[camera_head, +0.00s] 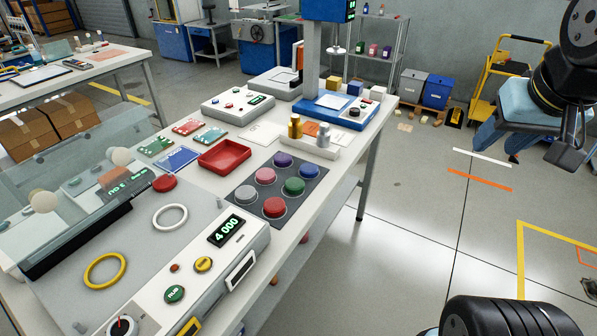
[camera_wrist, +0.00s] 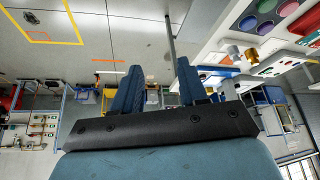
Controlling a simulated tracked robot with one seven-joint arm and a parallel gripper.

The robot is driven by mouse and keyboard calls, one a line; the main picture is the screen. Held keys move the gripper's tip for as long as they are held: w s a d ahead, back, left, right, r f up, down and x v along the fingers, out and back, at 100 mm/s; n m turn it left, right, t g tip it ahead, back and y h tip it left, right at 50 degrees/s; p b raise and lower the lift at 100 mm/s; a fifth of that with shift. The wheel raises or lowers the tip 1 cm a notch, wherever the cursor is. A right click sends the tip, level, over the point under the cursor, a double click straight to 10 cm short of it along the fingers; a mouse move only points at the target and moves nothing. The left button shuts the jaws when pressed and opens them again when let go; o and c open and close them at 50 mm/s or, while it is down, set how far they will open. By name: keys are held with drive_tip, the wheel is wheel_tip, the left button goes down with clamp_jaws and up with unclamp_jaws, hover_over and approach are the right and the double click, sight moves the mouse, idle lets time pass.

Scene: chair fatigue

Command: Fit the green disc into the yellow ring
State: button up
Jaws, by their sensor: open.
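The green disc (camera_head: 294,186) lies flat on a dark mat (camera_head: 236,184) near the middle of the table, among several other coloured discs. The yellow ring (camera_head: 105,270) lies flat on the grey top of the machine at the lower left and looks empty. My gripper (camera_head: 522,150) hangs over the floor at the right, well away from the table, the disc and the ring. Its blue fingers are apart, with nothing between them, in the wrist view (camera_wrist: 159,66). Part of the mat and its discs shows at that view's upper right corner.
A white ring (camera_head: 170,218) lies beside the yellow one. A clear panel (camera_head: 65,200) and a red knob (camera_head: 165,183) stand behind them. A red tray (camera_head: 224,156) and a white holder with gold and silver pieces (camera_head: 312,145) lie beyond the mat. The floor between gripper and table is clear.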

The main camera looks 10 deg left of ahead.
drive_tip(key=shift+o, duration=0.3)
drive_tip(key=shift+o, duration=0.8)
drive_tip(key=shift+w, duration=0.1)
drive_tip(key=shift+o, duration=0.7)
drive_tip(key=shift+w+a, duration=0.2)
drive_tip(key=shift+w, duration=0.1)
drive_tip(key=o, duration=0.5)
drive_tip(key=shift+g+h, duration=0.3)
drive_tip(key=w+a, duration=0.1)
drive_tip(key=w, duration=0.1)
drive_tip(key=w+a+f, duration=0.1)
drive_tip(key=w+a, duration=0.1)
drive_tip(key=w+a+f, duration=0.1)
drive_tip(key=w+a, duration=0.1)
drive_tip(key=w, duration=0.1)
drive_tip(key=shift+a+f, duration=0.15)
drive_tip(key=shift+f, duration=0.05)
drive_tip(key=n+y, duration=0.1)
drive_tip(key=n, duration=0.1)
hover_over(295, 183)
drive_tip(key=s+d, duration=0.1)
drive_tip(key=s, duration=0.2)
drive_tip(key=shift+g, duration=0.3)
drive_tip(key=f, duration=2.2)
drive_tip(key=shift+w, duration=0.25)
drive_tip(key=shift+a+x, duration=0.2)
drive_tip(key=shift+x, duration=1.05)
drive_tip(key=shift+a+x, duration=0.2)
drive_tip(key=shift+x, duration=1.05)
